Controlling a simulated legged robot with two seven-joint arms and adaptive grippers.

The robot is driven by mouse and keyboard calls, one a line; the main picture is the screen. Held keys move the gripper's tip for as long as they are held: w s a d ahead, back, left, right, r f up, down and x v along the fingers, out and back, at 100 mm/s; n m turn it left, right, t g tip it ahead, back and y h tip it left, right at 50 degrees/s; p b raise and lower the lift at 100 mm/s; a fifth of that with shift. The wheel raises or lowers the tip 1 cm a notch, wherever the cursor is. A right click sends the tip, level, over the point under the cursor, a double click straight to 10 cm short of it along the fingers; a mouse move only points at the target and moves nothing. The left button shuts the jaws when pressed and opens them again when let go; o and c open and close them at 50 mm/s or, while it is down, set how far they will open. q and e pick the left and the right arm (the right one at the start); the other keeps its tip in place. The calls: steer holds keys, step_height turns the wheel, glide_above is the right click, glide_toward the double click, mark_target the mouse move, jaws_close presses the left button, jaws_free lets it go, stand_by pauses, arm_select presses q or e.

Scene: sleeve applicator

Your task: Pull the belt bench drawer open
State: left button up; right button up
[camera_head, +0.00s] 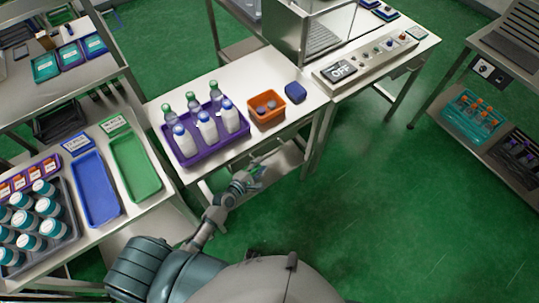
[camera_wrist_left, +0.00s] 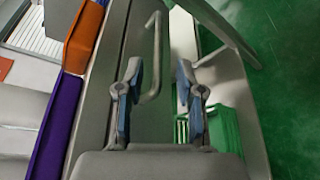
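The belt bench (camera_head: 205,88) stands ahead of me, with a pale top and metal legs. In the left wrist view a thin grey bar handle (camera_wrist_left: 155,50) stands out from a grey front panel (camera_wrist_left: 136,45), which looks like the drawer front. My left gripper (camera_head: 250,178) is low at the near edge of the bench. In the left wrist view my left gripper (camera_wrist_left: 158,92) has its blue-padded fingers spread apart, with the handle's near end between or just beyond them; contact cannot be told. My right gripper is not in view.
A purple tray of bottles (camera_head: 232,141), an orange bin (camera_head: 280,115) and a dark blue block (camera_head: 295,91) sit on the bench. A control panel showing OFF (camera_head: 340,71) is at the right. A side table with a green tray (camera_head: 135,165) stands left.

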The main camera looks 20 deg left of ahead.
mark_target(269, 155)
arm_select(q)
steer(key=x, duration=0.6)
steer(key=shift+b, duration=0.3)
steer(key=shift+w+a+f, duration=0.1)
steer(key=shift+w+f, duration=0.05)
steer(key=shift+w, duration=0.1)
steer(key=shift+w+a, duration=0.15)
steer(key=shift+c, duration=0.3)
steer(key=shift+d, duration=0.3)
jaws_close()
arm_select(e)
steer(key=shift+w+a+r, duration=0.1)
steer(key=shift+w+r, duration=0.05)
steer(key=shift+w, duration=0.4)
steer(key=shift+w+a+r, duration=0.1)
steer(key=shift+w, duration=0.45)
